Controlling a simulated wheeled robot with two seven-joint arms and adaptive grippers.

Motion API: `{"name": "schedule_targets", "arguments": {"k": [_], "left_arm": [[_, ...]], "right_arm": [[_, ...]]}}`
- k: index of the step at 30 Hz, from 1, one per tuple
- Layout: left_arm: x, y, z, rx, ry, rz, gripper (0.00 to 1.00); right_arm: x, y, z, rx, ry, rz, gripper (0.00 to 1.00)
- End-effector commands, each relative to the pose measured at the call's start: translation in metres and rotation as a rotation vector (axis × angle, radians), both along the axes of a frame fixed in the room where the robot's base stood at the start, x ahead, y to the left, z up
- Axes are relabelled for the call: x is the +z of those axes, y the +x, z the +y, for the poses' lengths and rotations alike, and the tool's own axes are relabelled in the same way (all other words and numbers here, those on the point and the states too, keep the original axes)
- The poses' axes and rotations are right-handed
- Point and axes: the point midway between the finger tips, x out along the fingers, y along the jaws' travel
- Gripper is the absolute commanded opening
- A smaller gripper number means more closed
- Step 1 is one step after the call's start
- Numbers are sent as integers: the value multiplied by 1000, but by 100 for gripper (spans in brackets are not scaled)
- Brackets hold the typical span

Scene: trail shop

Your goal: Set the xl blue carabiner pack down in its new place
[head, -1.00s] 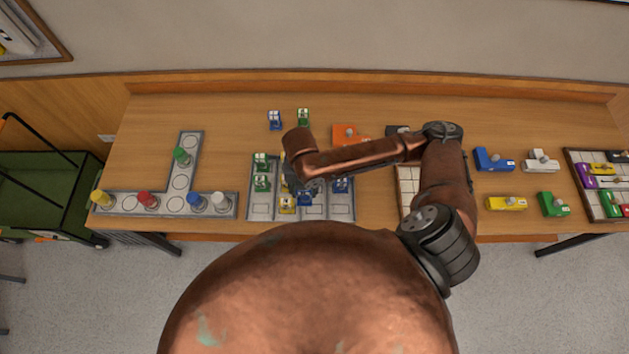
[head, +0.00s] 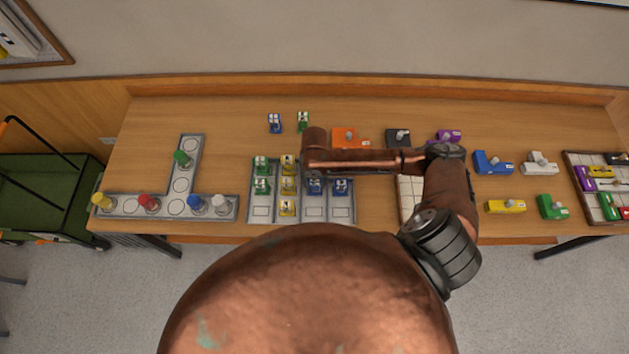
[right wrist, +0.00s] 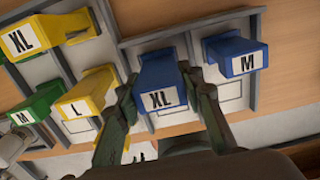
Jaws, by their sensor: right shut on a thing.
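The XL blue carabiner pack (right wrist: 162,84) is between the fingers of my right gripper (right wrist: 160,88), which is shut on it. In the head view the pack (head: 315,187) shows just below my right arm, over the third column of the grey divided tray (head: 260,221). I cannot tell whether its base touches the tray. The blue M pack (right wrist: 237,55) stands to its right in the neighbouring column, beyond a divider. Yellow XL (right wrist: 45,34) and L (right wrist: 85,93) packs and a green M pack (right wrist: 36,105) are to its left. My left gripper is not in view.
Loose blue (head: 275,122) and green (head: 303,121) packs stand behind the tray. An L-shaped grey rack (head: 127,206) with coloured pieces is at the left. Orange (head: 350,138), dark and other coloured blocks stand to the right. The tray's front row has empty cells.

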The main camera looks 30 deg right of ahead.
Motion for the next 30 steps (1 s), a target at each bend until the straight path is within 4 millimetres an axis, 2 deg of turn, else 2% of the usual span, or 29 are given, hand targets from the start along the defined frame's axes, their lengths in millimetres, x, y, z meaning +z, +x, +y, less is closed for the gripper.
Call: {"name": "schedule_targets", "arguments": {"k": [10,11,17,26,30], "left_arm": [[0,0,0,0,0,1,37],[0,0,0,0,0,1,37],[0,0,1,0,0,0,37],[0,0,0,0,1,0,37],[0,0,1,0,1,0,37]], "right_arm": [[-3,1,1,0,1,-2,0],[-3,0,1,1,1,-2,37],[-3,0,1,0,1,-2,51],[-2,1,0,0,1,-2,53],[9,2,0,1,1,-4,53]]}}
